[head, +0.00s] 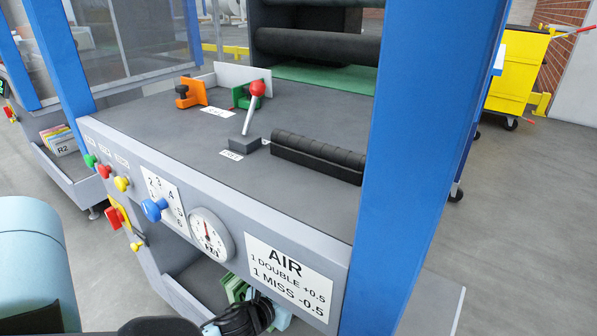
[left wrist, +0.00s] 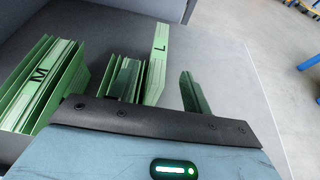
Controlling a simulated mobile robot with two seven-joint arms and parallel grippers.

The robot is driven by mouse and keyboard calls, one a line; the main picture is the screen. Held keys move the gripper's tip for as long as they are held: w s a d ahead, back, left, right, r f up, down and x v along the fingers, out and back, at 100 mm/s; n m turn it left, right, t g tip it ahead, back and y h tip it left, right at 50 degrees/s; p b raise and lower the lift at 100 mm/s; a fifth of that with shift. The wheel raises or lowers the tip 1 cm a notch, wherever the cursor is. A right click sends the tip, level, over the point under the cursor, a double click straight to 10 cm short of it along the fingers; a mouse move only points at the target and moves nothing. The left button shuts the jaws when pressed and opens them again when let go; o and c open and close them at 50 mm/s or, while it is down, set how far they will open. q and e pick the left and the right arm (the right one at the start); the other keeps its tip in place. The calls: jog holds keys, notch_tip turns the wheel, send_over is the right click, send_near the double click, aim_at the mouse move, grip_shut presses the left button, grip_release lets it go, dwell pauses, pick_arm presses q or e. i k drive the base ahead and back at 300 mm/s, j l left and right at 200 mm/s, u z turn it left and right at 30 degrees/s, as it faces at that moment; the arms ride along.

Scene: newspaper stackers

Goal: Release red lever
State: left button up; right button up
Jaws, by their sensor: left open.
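The red lever (head: 257,89) stands on the grey machine deck in the head view. It has a red ball on a pale rod, rising from a dark base block (head: 243,146) and tilted a little to the right. My left gripper (head: 250,316) is black and shows partly at the bottom edge, low in front of the machine and well apart from the lever. It is open, and its fingers are hard to make out. The lever is not in the left wrist view. My right gripper is in neither view.
A black roller (head: 318,156) lies right of the lever; orange (head: 190,92) and green brackets stand behind it. A blue post (head: 412,150) rises at the right. Buttons and a gauge (head: 211,235) line the front panel. Green stacks (left wrist: 44,84) lie near my left wrist.

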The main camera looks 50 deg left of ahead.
aim_at(257, 88)
jog(key=u, duration=1.4)
